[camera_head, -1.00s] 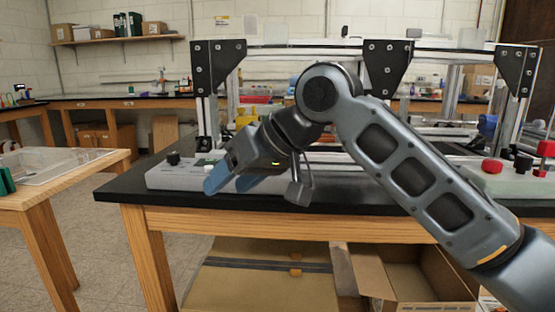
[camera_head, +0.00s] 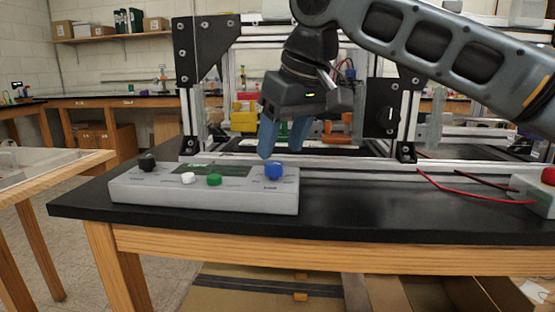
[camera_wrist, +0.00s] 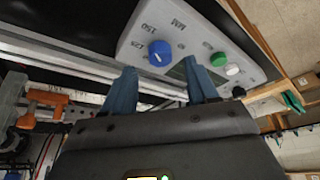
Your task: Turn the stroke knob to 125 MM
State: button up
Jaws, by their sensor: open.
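The blue knob (camera_head: 274,170) stands at the right end of a grey control box on the black bench. It also shows in the wrist view (camera_wrist: 160,53), with a small white mark on its face and printed labels around it, including "MM" and what looks like "150" and "125". Which label the mark points to is hard to tell. My gripper (camera_head: 283,150) is open and empty, its blue fingers pointing down just above and behind the knob. In the wrist view the fingertips (camera_wrist: 160,70) are spread, with the knob just beyond the gap between them.
The control box (camera_head: 240,199) also carries a black knob (camera_head: 147,162), a white button (camera_head: 188,178), a green button (camera_head: 214,180) and a dark display. A metal extrusion frame (camera_head: 188,95) stands behind it. Red leads (camera_head: 450,188) run to another box at the right.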

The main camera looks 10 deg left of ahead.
aim_at(275, 163)
jog(key=shift+b+x, duration=0.3)
jog(key=shift+x, duration=1.65)
jog(key=shift+c, duration=0.3)
jog(key=c, duration=1)
